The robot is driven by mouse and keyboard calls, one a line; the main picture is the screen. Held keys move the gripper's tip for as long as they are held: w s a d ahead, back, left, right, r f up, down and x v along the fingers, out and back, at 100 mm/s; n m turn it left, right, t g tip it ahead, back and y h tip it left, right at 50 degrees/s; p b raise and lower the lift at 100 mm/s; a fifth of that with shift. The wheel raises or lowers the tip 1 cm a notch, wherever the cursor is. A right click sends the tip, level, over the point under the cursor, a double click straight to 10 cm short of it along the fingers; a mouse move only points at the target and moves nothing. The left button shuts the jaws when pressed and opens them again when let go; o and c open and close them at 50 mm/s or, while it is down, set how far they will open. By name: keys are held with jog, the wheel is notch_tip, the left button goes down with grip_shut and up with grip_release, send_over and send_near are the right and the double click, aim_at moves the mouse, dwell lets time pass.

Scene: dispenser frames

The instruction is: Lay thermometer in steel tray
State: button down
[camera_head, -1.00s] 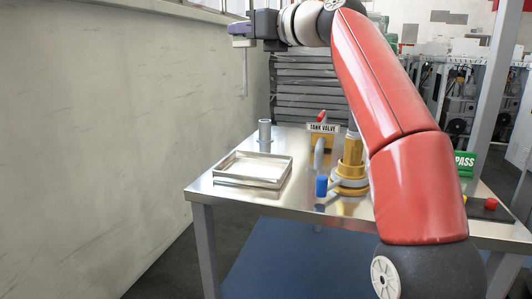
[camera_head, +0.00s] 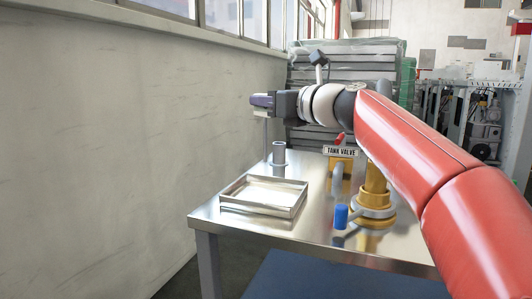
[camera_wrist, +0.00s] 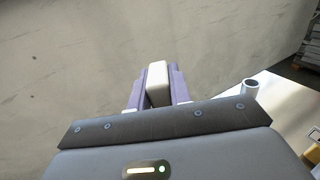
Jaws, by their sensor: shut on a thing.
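My gripper (camera_head: 262,101) is shut on the thermometer (camera_head: 265,138), whose thin grey stem hangs down upright in the head view. In the wrist view, the thermometer's pale head (camera_wrist: 157,82) sits between the two purple fingers of my gripper (camera_wrist: 158,88). The steel tray (camera_head: 257,209) is a shallow square tray on the left of the table. It looks empty. My gripper is high, above and behind the tray in the picture, near the wall. The tray is out of the wrist view.
A grey upright cylinder (camera_head: 279,152) stands behind the tray; it also shows in the wrist view (camera_wrist: 250,87). Right of the tray are a blue-ended tap (camera_head: 341,216), yellow pipework (camera_head: 374,190) and a "TANK VALVE" sign (camera_head: 340,151). A wall (camera_head: 130,150) runs along the left.

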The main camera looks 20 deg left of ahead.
aim_at(266, 141)
notch_tip(266, 141, down, 9)
jog(key=b, duration=0.3)
jog(key=shift+r, duration=0.1)
jog(key=c, duration=1.3)
grip_release()
jog(key=shift+s, duration=0.1)
jog(key=b+v, duration=0.1)
jog(key=v, duration=1.1)
jog(key=shift+b, duration=0.35)
